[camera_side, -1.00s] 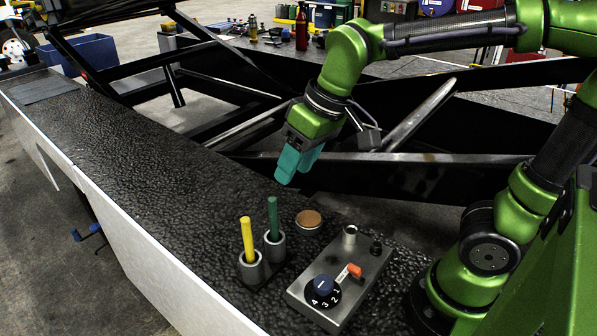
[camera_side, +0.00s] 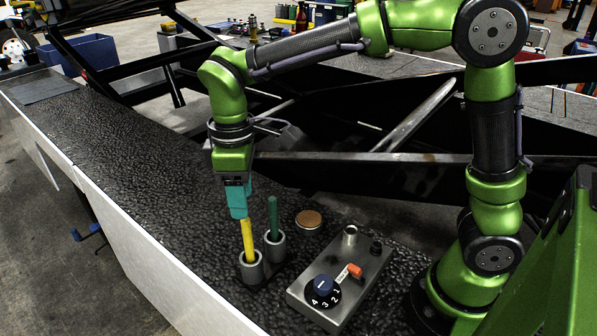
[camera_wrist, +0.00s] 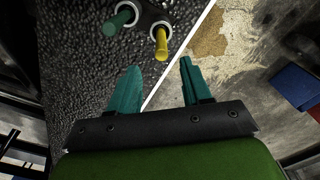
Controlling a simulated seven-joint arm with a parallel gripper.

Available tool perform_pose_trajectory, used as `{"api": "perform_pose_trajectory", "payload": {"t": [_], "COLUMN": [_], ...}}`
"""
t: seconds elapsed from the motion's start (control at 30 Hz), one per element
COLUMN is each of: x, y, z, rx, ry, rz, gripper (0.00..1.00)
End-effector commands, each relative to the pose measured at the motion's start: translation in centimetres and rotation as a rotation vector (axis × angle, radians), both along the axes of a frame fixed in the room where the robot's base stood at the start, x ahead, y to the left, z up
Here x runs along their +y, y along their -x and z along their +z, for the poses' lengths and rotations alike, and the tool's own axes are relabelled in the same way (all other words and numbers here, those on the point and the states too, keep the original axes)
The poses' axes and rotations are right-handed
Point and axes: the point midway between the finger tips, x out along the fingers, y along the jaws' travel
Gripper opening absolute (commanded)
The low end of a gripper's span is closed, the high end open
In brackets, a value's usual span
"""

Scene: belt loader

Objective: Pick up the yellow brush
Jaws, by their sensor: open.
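The yellow brush (camera_side: 248,238) stands upright in the left cup of a grey two-cup holder (camera_side: 252,271). A green brush (camera_side: 273,218) stands in the other cup. My gripper (camera_side: 238,205) has teal fingers pointing down, just above and behind the yellow brush's top in the side view. In the wrist view my gripper (camera_wrist: 158,80) has its two fingers apart with nothing between them. The yellow brush (camera_wrist: 161,45) shows beyond the fingertips, roughly in line with the gap. The green brush (camera_wrist: 118,22) is to its left.
The dark textured surface (camera_side: 120,150) is clear to the left.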

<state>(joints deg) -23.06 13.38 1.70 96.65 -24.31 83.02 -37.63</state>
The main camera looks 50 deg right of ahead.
Motion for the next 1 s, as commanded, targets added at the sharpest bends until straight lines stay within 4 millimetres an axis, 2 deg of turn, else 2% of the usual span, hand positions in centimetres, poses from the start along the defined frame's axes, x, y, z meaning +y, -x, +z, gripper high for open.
{"api": "perform_pose_trajectory", "payload": {"t": [0.1,0.37,0.63,0.77,0.97,1.0], "x": [0.0,0.0,0.1,0.1,0.1,0.1], "y": [0.1,0.1,0.3,0.3,0.3,0.3], "z": [-2.1,-4.1,-7.9,-8.7,-8.7,-8.7], "rx": [0.003,0.001,0.002,-0.002,-0.002,-0.002], "ry": [0.001,0.000,0.001,-0.001,-0.002,-0.002], "rz": [0.000,-0.001,-0.001,-0.001,-0.001,-0.001], "gripper": [0.48,0.48,0.48,0.48,0.48,0.42]}}
